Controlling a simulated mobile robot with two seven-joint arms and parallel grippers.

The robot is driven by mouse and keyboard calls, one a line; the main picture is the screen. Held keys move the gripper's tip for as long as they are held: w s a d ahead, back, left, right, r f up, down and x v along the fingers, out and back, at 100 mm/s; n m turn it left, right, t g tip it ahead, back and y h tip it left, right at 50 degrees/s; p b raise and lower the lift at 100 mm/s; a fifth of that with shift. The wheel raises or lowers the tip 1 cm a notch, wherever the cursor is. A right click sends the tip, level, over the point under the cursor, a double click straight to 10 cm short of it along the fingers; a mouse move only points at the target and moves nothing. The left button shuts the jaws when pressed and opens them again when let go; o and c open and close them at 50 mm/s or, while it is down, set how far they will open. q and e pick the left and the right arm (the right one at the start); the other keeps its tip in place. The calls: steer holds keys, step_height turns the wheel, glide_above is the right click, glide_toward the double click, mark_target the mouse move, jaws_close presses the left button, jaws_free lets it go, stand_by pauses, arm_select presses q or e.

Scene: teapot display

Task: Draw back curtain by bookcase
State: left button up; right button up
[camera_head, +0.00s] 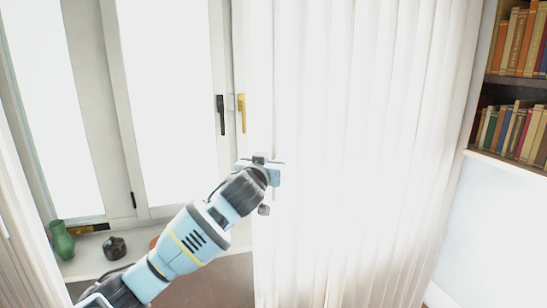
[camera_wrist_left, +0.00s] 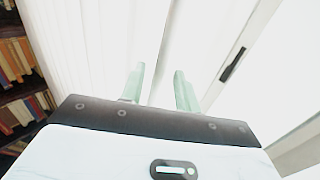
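The white pleated curtain (camera_head: 370,130) hangs closed from beside the window to the bookcase (camera_head: 515,80) at the right. In the left wrist view the curtain (camera_wrist_left: 95,45) fills the left and middle, and the bookcase (camera_wrist_left: 18,75) shows at the far left. My right gripper is out of view.
A window with a black handle (camera_head: 220,115) and a gold handle (camera_head: 242,113) is left of the curtain. A green vase (camera_head: 62,240) and a dark pot (camera_head: 114,247) stand on the sill below. Another curtain (camera_head: 25,240) hangs at the far left.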

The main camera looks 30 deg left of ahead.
mark_target(273, 157)
arm_select(q)
steer(key=shift+x, duration=1.55)
jaws_close()
